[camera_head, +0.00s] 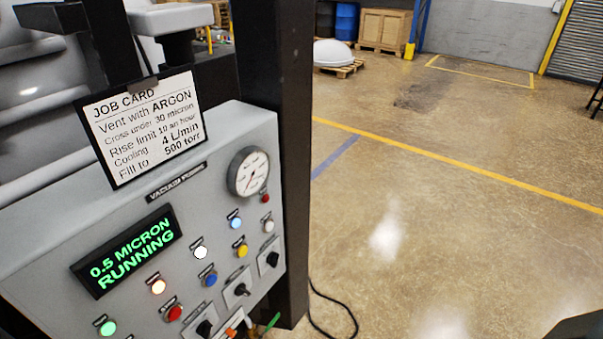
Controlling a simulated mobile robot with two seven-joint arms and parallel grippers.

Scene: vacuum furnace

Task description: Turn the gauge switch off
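The control panel (60,230) of the vacuum furnace fills the lower left. Three black rotary switches on square plates sit in a slanting row at its lower right: a lower one (205,328), a middle one (241,290) and an upper one (272,258). Their small labels are too blurred to read, so I cannot tell which is the gauge switch. The display (126,250) reads "0.5 MICRON RUNNING" in green. A round dial gauge (248,171) sits at the panel's upper right.
A job card (141,126) stands above the panel. Several coloured buttons and lamps surround the switches. Orange-and-white (233,321) and green (272,322) parts show below them. A black post (285,130) rises beside the panel; a black cable (340,303) lies on the floor. The floor rightward is open.

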